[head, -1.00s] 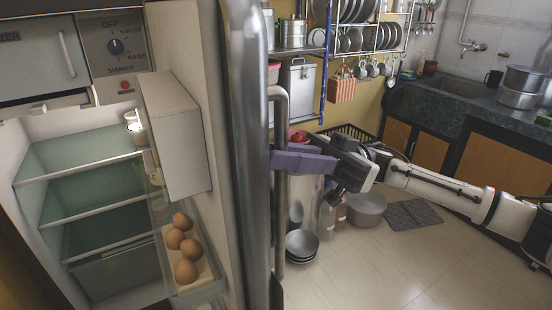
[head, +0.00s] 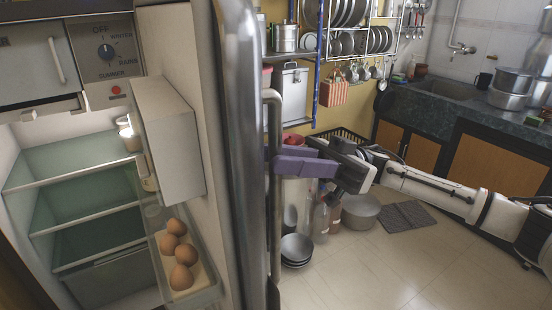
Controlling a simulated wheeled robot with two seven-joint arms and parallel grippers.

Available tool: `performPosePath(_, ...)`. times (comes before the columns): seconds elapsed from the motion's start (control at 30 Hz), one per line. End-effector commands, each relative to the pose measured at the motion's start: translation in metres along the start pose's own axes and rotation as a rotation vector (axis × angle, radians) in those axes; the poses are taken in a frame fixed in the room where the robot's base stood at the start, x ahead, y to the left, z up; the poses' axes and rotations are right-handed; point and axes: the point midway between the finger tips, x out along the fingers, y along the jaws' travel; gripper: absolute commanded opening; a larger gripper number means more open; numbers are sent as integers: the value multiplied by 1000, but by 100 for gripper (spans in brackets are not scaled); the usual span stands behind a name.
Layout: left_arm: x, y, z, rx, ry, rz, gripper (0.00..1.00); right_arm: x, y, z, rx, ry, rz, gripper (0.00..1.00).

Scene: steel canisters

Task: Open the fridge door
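The fridge door (head: 243,150) stands open, seen nearly edge-on in the middle of the head view. Its inner side carries a box-like compartment (head: 170,140) and a lower shelf with eggs (head: 180,277). The open fridge interior (head: 85,210) shows at the left, with glass shelves. A vertical metal handle (head: 275,210) runs along the door's outer side. My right gripper (head: 285,164), with purple fingers, is at the handle, its fingers around or beside it. The fingertips are partly hidden by the handle and door edge, so I cannot tell how tightly they close. My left gripper is out of view.
Behind the door are a shelf rack with steel canisters (head: 294,92), hanging plates and mugs, and stacked bowls (head: 296,249) on the floor. A stone counter with a sink (head: 445,88) and steel pots (head: 511,88) is at the right. The tiled floor (head: 370,270) in front is clear.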

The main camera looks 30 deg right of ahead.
Motion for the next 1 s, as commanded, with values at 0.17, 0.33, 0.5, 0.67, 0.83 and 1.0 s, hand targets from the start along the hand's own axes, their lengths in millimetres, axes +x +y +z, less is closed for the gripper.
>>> performPosePath(0.17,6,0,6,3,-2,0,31,-37,1,2,0,-1,6,22)
performPosePath(0.33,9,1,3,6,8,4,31,-68,0,2,0,-1,5,22)
performPosePath(0.5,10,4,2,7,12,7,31,-86,0,1,0,0,3,22)
performPosePath(0.67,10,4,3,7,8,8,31,-91,0,0,0,0,1,22)
performPosePath(0.83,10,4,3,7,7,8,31,-90,0,0,1,0,0,22)
performPosePath(1.0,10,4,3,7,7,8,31,-90,0,0,1,0,0,22)
